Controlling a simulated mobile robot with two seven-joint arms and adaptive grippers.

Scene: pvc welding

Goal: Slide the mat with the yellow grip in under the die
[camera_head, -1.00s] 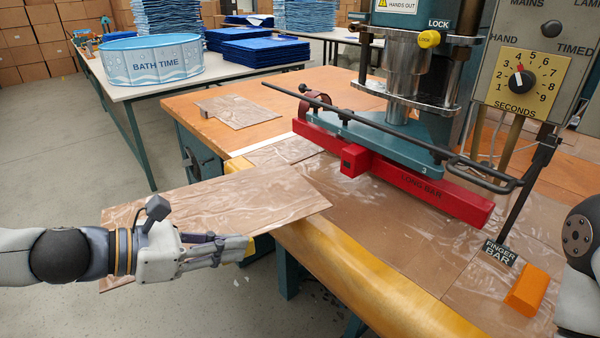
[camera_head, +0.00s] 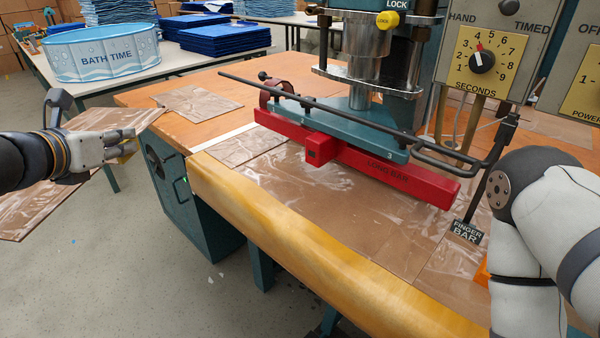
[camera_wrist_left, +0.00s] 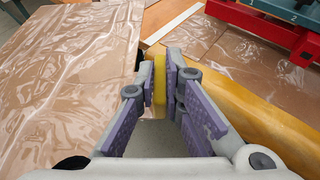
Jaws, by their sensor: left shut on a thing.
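The mat is a brown, glossy sheet (camera_head: 38,207) at the left of the head view, held out in the air off the bench's left end. My left gripper (camera_head: 124,153) is shut on its yellow grip, which shows between the fingers in the left wrist view (camera_wrist_left: 159,82). The mat (camera_wrist_left: 65,75) spreads to the left of the fingers there. The die is the red long bar (camera_head: 375,170) under the press, well to the right of the mat. A brown sheet lies on the bench beneath and before it. My right arm shows at right; its gripper is out of frame.
The bench has a rounded yellow front edge (camera_head: 300,255). A long finger bar (camera_head: 350,117) runs across the front of the press. A small brown sheet (camera_head: 198,102) lies at the bench's back left. An orange block (camera_head: 482,273) is partly hidden by my right arm.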

